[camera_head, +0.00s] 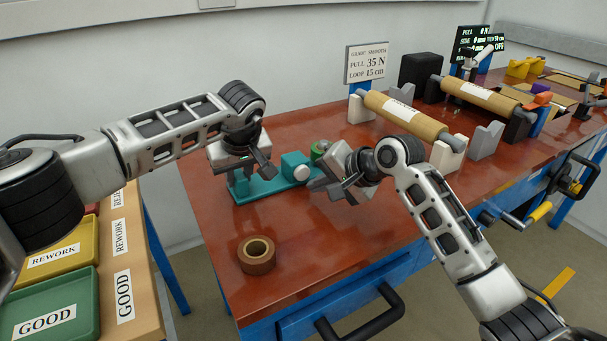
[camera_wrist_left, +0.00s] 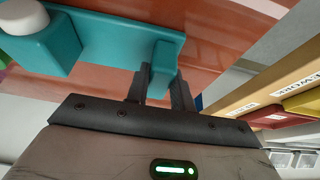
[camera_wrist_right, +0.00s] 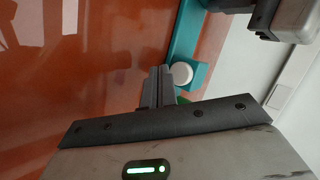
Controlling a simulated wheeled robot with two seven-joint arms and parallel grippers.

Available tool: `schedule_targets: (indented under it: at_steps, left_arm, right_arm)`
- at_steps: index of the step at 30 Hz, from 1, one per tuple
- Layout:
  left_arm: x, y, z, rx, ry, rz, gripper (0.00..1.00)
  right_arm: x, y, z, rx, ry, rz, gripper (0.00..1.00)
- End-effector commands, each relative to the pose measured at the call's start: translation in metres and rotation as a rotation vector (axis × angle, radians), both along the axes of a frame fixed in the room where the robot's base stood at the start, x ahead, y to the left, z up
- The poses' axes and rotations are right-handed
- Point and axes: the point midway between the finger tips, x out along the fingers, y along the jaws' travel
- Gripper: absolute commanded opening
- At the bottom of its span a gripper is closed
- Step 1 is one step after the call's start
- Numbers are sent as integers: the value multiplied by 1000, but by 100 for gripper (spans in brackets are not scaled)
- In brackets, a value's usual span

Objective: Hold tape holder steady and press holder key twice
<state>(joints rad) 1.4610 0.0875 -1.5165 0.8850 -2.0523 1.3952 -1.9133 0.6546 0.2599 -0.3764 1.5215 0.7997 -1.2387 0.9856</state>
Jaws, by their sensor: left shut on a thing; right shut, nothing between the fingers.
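The teal tape holder (camera_head: 267,185) stands on the red-brown table, with a raised block at its right end bearing a round white key (camera_head: 301,173). It also shows in the left wrist view (camera_wrist_left: 110,38), with the white key (camera_wrist_left: 24,16) at top left. My left gripper (camera_head: 262,171) is shut on the small upright post (camera_wrist_left: 163,65) at the holder's left end. My right gripper (camera_head: 324,190) is shut and empty, just right of the key. In the right wrist view its fingertips (camera_wrist_right: 157,72) are close beside the white key (camera_wrist_right: 181,73); I cannot tell whether they touch.
A brown tape roll (camera_head: 257,255) lies in front of the holder. A green object (camera_head: 319,150) stands behind my right gripper. A large tan roller (camera_head: 398,114) rests on stands further back. Trays, yellow (camera_head: 62,254) and green (camera_head: 58,308), are at left. The table's front centre is clear.

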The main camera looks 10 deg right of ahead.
Motion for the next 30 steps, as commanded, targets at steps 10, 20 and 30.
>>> schedule_targets:
  at_steps: [10,20,30]
  left_arm:
    - [0,0,0,1,0,1,0]
    - [0,0,0,1,0,1,0]
    - [0,0,0,1,0,1,0]
  right_arm:
    - [12,5,0,-2,0,1,0]
    - [11,5,0,-1,0,0,0]
    - [11,5,0,-1,0,0,0]
